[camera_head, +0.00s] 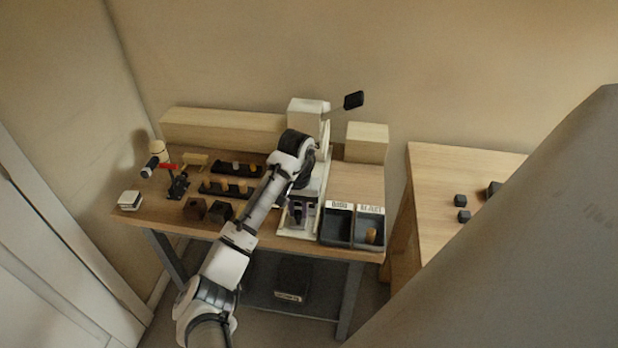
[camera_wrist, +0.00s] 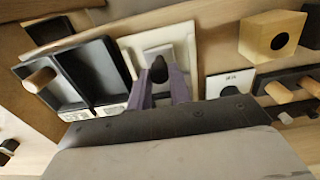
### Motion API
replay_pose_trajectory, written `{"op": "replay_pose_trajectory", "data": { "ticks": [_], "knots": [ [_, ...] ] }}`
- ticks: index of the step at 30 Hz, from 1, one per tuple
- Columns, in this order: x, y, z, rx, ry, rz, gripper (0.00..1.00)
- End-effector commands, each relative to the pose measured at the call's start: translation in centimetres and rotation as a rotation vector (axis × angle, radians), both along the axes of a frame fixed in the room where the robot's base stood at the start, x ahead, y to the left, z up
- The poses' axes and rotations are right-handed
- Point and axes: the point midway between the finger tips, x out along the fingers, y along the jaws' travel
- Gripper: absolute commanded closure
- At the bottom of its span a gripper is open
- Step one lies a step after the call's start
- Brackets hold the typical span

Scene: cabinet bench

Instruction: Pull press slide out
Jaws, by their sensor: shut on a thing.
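The press is a tall white machine (camera_head: 308,112) at the back middle of the bench, with a lever ending in a black pad (camera_head: 353,100). Its pale base (camera_head: 285,229) reaches toward the bench's front edge. In the wrist view the white press slide (camera_wrist: 150,44) lies within a cream frame (camera_wrist: 190,45), with a dark knob (camera_wrist: 159,68) at its near end. My gripper (camera_wrist: 160,88) has its purple fingers on either side of the knob, shut on it. In the head view my gripper (camera_head: 300,210) is low over the base, and my arm covers part of the press.
Two dark bins (camera_head: 337,226) stand right of the base; the right one holds a wooden peg (camera_head: 371,235). Racks of pegs (camera_head: 228,187) and dark blocks (camera_head: 194,209) lie to the left. A second table (camera_head: 440,190) stands at right.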

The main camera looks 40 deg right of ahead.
Motion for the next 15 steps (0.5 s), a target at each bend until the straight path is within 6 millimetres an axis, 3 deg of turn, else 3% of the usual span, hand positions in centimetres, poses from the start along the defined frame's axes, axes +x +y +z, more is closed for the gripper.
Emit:
{"op": "replay_pose_trajectory", "data": {
  "ticks": [15],
  "knots": [
    [-0.62, 0.77, 0.0, -0.001, 0.001, 0.001, 0.93]
  ]
}}
